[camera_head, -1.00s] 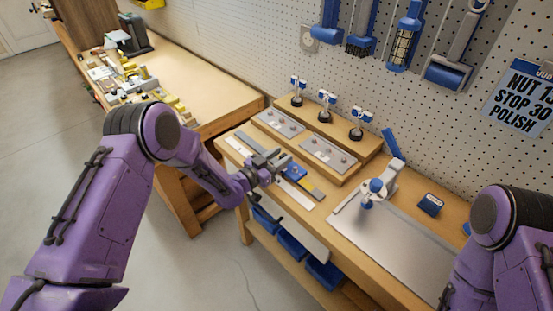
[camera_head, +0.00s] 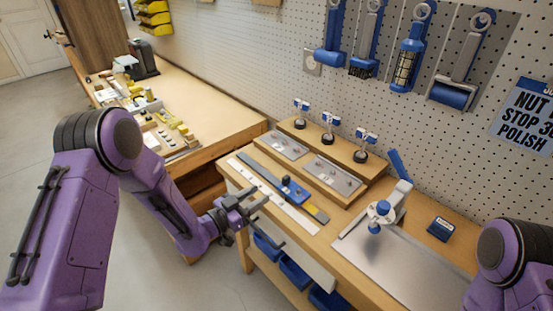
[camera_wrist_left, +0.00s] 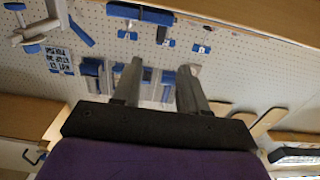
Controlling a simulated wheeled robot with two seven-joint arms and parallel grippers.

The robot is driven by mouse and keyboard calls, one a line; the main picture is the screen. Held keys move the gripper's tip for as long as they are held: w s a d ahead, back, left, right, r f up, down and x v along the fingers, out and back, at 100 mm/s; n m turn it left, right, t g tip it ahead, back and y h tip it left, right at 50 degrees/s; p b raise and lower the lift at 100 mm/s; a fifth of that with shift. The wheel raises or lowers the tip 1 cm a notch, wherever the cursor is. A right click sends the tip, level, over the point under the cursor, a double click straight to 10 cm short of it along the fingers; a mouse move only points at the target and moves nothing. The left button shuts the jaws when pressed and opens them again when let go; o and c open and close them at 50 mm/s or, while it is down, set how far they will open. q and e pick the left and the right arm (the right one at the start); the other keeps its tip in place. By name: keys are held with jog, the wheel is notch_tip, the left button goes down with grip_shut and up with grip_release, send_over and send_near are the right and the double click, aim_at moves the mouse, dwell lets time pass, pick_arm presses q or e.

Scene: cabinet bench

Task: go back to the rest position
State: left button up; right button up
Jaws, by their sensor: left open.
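My left gripper (camera_head: 256,208) is open and empty in the head view. It hangs in front of the bench's front edge, left of and below the strip with the blue block. In the left wrist view its two fingers (camera_wrist_left: 158,88) stand apart with nothing between them. My right arm shows only as a purple link at the lower right of the head view; its gripper is out of frame.
The bench (camera_head: 341,232) holds a blue block on a grey strip (camera_head: 287,187), a metal sheet (camera_head: 405,255) and a raised shelf with several small clamps. Blue bins (camera_head: 293,272) sit below. A second bench (camera_head: 205,98) stands at left.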

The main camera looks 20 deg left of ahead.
pick_arm(q)
jog(key=s+a+f+n+g+y, duration=0.25)
jog(key=s+f+n+y, duration=0.2)
jog(key=f, duration=0.25)
jog(key=s+a+f+n+g+y, duration=0.2)
jog(key=s+a+f+n+y, duration=0.1)
jog(key=s+f+n+y, duration=0.25)
jog(key=s+a+f+n+g+y, duration=0.1)
jog(key=s+f+g, duration=0.1)
jog(key=s, duration=0.5)
jog(key=s+a+f+n+g+y+b, duration=0.1)
jog(key=s+f+g, duration=0.2)
jog(key=s+f, duration=0.2)
jog(key=s+a+f+n+g+y, duration=0.1)
jog(key=s+f, duration=0.3)
jog(key=s, duration=0.7)
jog(key=shift+s+a+g, duration=0.25)
jog(key=shift+a+g, duration=0.25)
jog(key=shift+g, duration=0.25)
